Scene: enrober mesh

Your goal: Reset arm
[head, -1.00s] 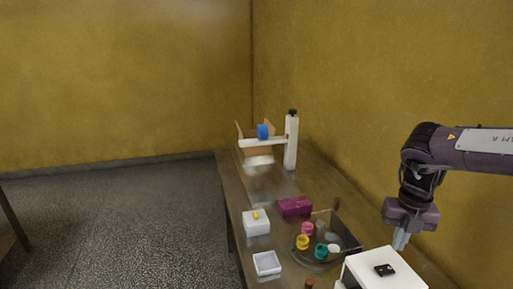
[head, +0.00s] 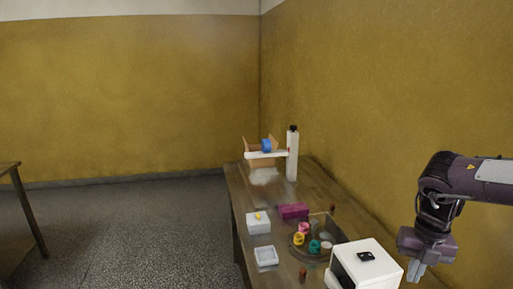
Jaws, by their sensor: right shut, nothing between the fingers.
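My right arm comes in from the right edge, and its gripper (head: 415,270) points down with its fingers together and nothing held. It hangs just to the right of the white box-shaped machine (head: 372,262), which has a small black piece (head: 366,256) on top. I cannot tell whether the gripper is over the table or beyond its edge. My left gripper does not show.
Open floor lies left.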

